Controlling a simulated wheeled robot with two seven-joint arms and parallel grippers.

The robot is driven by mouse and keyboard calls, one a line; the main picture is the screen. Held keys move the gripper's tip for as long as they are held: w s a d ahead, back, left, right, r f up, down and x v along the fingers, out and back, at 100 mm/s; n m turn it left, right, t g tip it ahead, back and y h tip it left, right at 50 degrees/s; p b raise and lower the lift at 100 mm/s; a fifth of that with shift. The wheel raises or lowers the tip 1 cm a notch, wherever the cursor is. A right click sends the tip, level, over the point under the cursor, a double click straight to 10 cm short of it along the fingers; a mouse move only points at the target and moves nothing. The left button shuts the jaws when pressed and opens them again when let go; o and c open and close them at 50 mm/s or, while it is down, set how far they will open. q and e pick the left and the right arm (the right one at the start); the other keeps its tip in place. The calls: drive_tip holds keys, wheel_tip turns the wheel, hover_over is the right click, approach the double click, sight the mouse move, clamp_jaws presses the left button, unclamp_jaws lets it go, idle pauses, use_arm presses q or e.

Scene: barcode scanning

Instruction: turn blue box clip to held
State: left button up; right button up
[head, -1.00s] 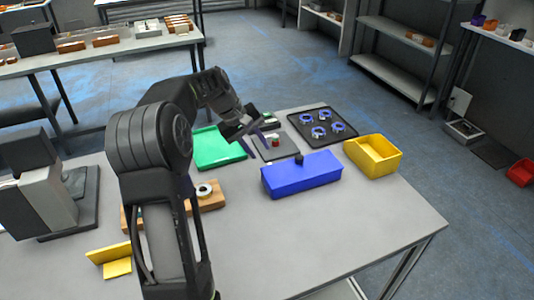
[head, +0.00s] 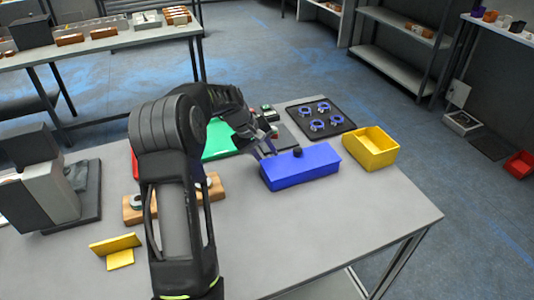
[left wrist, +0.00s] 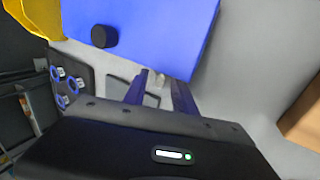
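The blue box (head: 300,168), long and closed, sits on the table with a black knob (head: 297,152) on top. In the left wrist view the blue box (left wrist: 150,28) fills the upper middle, and its knob (left wrist: 104,36) shows there too. My left gripper (head: 267,149) is at the left end of the box. In the left wrist view its two blue fingers (left wrist: 160,92) are apart, close to the box's edge. A small pale piece, perhaps the clip (left wrist: 158,79), shows between them; I cannot tell whether they touch it. My right gripper is not in view.
A yellow bin (head: 371,149) stands right of the box. A black tray with several blue rings (head: 335,117) lies behind it. A green tray (head: 217,140) and wooden block (head: 133,213) are near my left arm. The front right tabletop (head: 340,230) is clear.

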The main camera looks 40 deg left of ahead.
use_arm(q)
drive_tip(key=shift+c, duration=0.3)
clamp_jaws()
drive_tip(key=shift+f, duration=0.1)
drive_tip(key=t+b, duration=0.1)
drive_tip(key=b, duration=0.3)
drive_tip(key=f+t+h+b, duration=0.1)
drive_tip(key=b, duration=0.3)
drive_tip(key=shift+s+a, duration=0.2)
drive_tip(key=shift+s, duration=0.05)
drive_tip(key=shift+r+t+b, duration=0.25)
drive_tip(key=shift+t+b, duration=0.05)
drive_tip(key=shift+r, duration=0.15)
drive_tip(key=shift+o, duration=0.3)
unclamp_jaws()
